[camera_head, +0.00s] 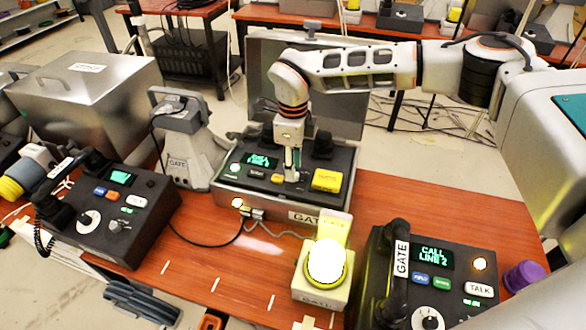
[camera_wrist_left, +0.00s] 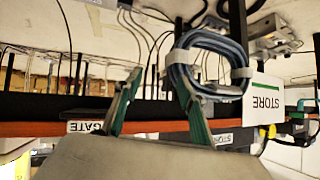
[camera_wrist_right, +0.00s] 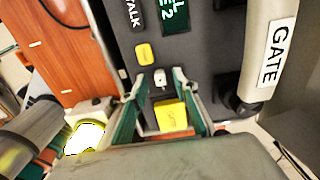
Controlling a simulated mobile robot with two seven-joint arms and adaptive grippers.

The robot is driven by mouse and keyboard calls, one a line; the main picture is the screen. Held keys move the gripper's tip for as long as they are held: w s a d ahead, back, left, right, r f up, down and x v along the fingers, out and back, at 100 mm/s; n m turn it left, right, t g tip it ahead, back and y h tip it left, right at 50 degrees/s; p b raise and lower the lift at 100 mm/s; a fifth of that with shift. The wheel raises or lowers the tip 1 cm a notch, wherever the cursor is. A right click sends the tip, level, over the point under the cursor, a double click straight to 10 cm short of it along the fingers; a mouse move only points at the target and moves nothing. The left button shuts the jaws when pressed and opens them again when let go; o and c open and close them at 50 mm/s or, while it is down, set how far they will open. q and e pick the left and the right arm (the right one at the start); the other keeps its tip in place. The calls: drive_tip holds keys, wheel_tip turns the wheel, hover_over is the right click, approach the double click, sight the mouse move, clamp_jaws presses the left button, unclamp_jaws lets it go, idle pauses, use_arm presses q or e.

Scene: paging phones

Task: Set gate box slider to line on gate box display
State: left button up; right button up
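The gate box (camera_head: 228,196) is an open metal case with a dark control panel in the middle of the table. Its green-lit display (camera_head: 260,160) is partly cut off in the right wrist view (camera_wrist_right: 174,14), where "LINE 2" reads. A small white slider knob (camera_wrist_right: 160,78) sits between a yellow button and a large yellow GATE block. My right gripper (camera_head: 291,168) is over the panel; its open fingers (camera_wrist_right: 157,82) stand either side of the knob, contact unclear. The gripper hides the knob in the head view. My left gripper (camera_wrist_left: 155,80) is open and empty, seen only in its wrist view.
A lit beacon (camera_head: 326,262) stands in front of the gate box. A GATE phone (camera_head: 437,272) is at front right, another phone (camera_head: 115,205) at left, and a grey GATE unit (camera_head: 190,150) behind. A blue cable coil (camera_wrist_left: 212,65) hangs near my left fingers.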

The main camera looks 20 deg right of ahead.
wheel_tip(320, 180, up, 11)
drive_tip(key=shift+f, duration=0.2)
idle(0.5)
